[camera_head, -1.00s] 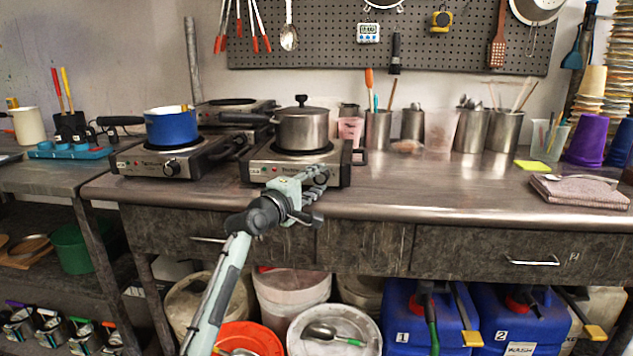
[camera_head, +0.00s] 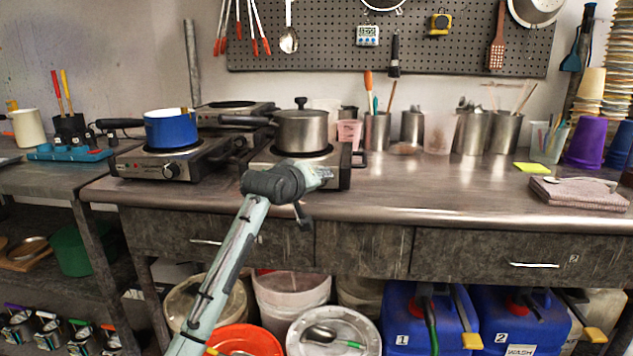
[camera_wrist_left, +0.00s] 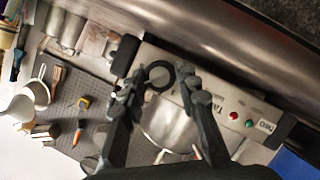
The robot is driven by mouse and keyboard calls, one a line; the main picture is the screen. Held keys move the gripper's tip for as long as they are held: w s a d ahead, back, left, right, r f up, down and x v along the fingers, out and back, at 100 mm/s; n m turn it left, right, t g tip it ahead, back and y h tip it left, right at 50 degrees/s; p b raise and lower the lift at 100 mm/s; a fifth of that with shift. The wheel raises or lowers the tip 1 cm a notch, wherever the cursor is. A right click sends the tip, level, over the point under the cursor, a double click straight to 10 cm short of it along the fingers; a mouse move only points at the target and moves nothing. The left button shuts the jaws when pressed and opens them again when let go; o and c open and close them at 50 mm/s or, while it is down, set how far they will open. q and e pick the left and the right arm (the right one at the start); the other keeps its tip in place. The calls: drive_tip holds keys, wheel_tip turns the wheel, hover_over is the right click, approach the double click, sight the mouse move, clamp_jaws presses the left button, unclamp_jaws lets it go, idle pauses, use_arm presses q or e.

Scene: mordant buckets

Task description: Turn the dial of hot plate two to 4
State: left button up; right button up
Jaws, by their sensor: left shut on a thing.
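Hot plate two (camera_head: 340,178) stands at the bench's front edge with a lidded steel pot (camera_head: 302,130) on it. In the left wrist view its metal front panel (camera_wrist_left: 215,107) carries a black dial (camera_wrist_left: 158,76), a red light and a green light. My left gripper (camera_head: 322,176) is at this panel. In the left wrist view its two fingers (camera_wrist_left: 158,84) lie on either side of the dial, shut on it. The dial's marks are too small to read, and my arm hides the dial in the head view. My right gripper is out of view.
Another hot plate (camera_head: 172,168) with a blue pot (camera_head: 171,128) stands close on the left, and a third one (camera_head: 235,106) is behind. Steel cups and beakers line the back. The bench top (camera_head: 440,190) to the right is mostly clear.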

use_arm(q)
drive_tip(key=shift+d+f+m+y, duration=0.1)
drive_tip(key=shift+m+y, duration=0.3)
drive_tip(key=shift+m, duration=0.3)
drive_tip(key=o, duration=1.2)
drive_tip(key=shift+c, duration=0.2)
drive_tip(key=v, duration=1.2)
